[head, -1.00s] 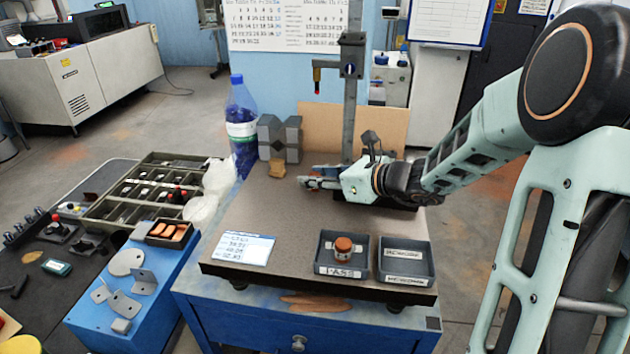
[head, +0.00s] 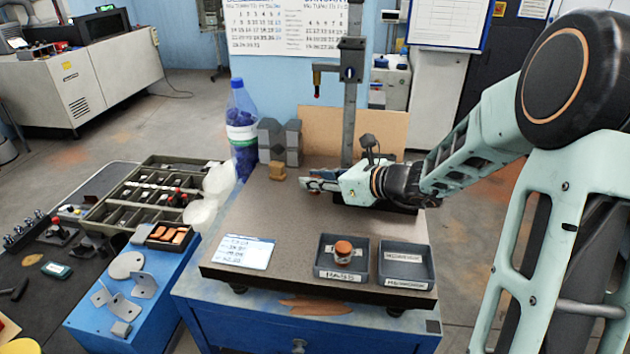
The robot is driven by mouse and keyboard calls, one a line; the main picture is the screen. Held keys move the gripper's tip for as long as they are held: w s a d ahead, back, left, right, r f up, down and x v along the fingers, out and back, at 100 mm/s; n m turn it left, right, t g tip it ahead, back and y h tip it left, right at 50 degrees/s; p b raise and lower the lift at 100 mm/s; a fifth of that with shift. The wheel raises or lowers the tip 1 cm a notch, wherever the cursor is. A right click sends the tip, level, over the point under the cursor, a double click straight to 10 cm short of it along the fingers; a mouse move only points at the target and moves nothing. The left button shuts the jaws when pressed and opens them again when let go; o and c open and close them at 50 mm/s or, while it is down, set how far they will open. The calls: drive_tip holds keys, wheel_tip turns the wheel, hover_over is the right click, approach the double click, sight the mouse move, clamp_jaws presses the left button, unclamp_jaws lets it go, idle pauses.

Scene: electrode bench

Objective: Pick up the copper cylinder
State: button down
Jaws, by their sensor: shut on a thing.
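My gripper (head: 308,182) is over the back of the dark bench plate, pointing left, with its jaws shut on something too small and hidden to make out. A copper-coloured round piece (head: 343,248) sits on top of a pale metal piece in the left grey tray (head: 341,273), well in front of my gripper and apart from it. I cannot tell whether a copper cylinder is between the jaws.
The right grey tray (head: 405,268) looks empty. A tan block (head: 277,170), dark V-shaped blocks (head: 293,142) and an upright stand (head: 352,100) are near my gripper. A paper card (head: 243,252) lies front left. Copper-coloured pieces lie in a small box (head: 153,240) on the left.

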drive_tip(key=shift+r+p, duration=0.45)
drive_tip(key=shift+r, duration=0.3)
wheel_tip(320, 180, up, 2)
drive_tip(key=shift+p, duration=0.85)
drive_tip(key=s+r+p, duration=0.6)
drive_tip(key=s+r, duration=0.3)
drive_tip(key=s, duration=0.4)
drive_tip(key=shift+s+r, duration=0.2)
drive_tip(key=shift+s, duration=0.2)
drive_tip(key=shift+w, duration=0.1)
